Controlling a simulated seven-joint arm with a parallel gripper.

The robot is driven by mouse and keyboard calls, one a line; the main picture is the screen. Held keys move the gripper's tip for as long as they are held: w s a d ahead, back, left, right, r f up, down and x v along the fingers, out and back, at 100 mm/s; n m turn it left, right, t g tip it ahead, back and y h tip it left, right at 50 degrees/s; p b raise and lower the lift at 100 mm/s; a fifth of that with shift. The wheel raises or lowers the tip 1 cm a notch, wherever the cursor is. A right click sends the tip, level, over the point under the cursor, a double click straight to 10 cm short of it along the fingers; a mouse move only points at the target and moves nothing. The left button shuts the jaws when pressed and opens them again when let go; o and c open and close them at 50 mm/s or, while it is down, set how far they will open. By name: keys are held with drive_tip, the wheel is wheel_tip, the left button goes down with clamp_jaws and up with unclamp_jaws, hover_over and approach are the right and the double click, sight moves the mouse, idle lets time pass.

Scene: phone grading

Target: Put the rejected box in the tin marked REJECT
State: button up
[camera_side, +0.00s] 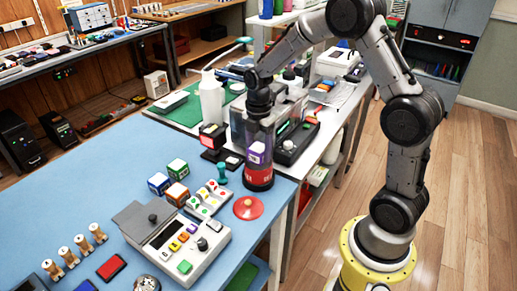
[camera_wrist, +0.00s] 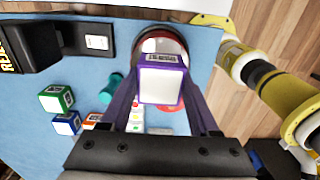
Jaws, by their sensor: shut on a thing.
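My gripper (camera_wrist: 160,95) is shut on a small purple box with a white face (camera_wrist: 161,85). In the side view the box (camera_side: 257,150) is upright between the fingers, at or just above a round tin. The tin (camera_side: 258,181) has a red and dark lower part with a small pale mark that I cannot read. In the wrist view the tin's round rim (camera_wrist: 162,33) shows behind the box and is partly hidden by it. I cannot tell whether the box is inside the rim. A red round lid with a knob (camera_side: 248,208) lies in front of the tin.
A black block with yellow lettering (camera_wrist: 15,45), partly cut off, stands left of the tin. Several coloured cubes (camera_side: 177,167), a teal stamp (camera_side: 222,174) and a keyed grey device (camera_side: 180,240) stand nearby on the blue table (camera_side: 80,185). The table's right edge is close to the tin.

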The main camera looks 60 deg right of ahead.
idle(0.3)
drive_tip(key=o, duration=1.5)
drive_tip(key=shift+c, duration=0.2)
drive_tip(key=shift+r, duration=2.5)
